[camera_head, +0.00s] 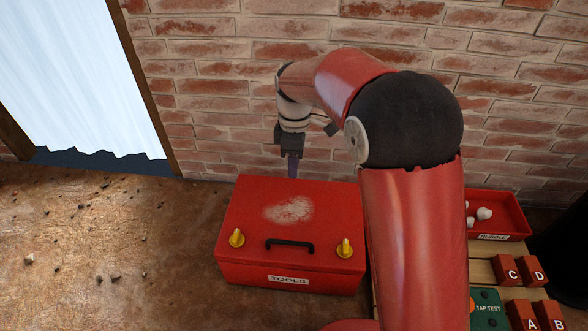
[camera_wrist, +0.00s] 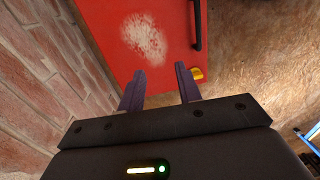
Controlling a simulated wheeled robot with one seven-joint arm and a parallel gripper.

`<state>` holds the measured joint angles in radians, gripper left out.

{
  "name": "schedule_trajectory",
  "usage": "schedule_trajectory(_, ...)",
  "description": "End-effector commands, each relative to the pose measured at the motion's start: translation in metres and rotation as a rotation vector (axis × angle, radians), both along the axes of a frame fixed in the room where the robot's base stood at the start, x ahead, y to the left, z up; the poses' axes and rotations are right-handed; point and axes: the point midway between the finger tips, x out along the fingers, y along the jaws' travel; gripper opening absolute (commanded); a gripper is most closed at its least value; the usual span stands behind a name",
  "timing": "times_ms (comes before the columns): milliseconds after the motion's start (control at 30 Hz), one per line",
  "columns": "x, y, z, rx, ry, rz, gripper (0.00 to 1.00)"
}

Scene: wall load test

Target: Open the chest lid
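The red tool chest (camera_head: 250,210) stands on the floor against the brick wall, its lid shut. Its lid has a pale worn patch, which also shows in the wrist view (camera_wrist: 145,38). A black handle (camera_head: 290,245) and two yellow latches, left (camera_head: 237,238) and right (camera_head: 345,248), are at its front, above a TOOLS label (camera_head: 288,280). In the wrist view the handle (camera_wrist: 197,24) and one yellow latch (camera_wrist: 197,74) show. My gripper (camera_head: 292,176) is above the back of the lid, pointing down. Its two fingers (camera_wrist: 159,88) are apart with nothing between them.
Right of the chest are a red RUBBLE tray (camera_head: 510,224) with pale lumps, lettered bricks such as C (camera_head: 507,270), and a green TAP TEST block (camera_head: 487,308). A doorway with a pale sheet (camera_head: 80,70) is at left. Small debris dots the open floor (camera_head: 110,235).

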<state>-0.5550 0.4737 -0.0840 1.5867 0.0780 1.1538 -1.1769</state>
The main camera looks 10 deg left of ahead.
Motion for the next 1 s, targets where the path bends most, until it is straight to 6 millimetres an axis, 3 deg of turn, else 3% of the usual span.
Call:
schedule_trajectory(167, -0.001, 0.000, -0.017, -0.001, -0.001, 0.000, 0.34)
schedule_trajectory(467, -0.002, 0.000, -0.020, -0.001, -0.001, 0.000, 0.34)
schedule_trajectory(733, -0.001, 0.000, -0.020, -0.001, -0.001, 0.000, 0.00)
schedule_trajectory(1000, -0.001, 0.000, -0.020, -0.001, -0.001, 0.000, 0.00)
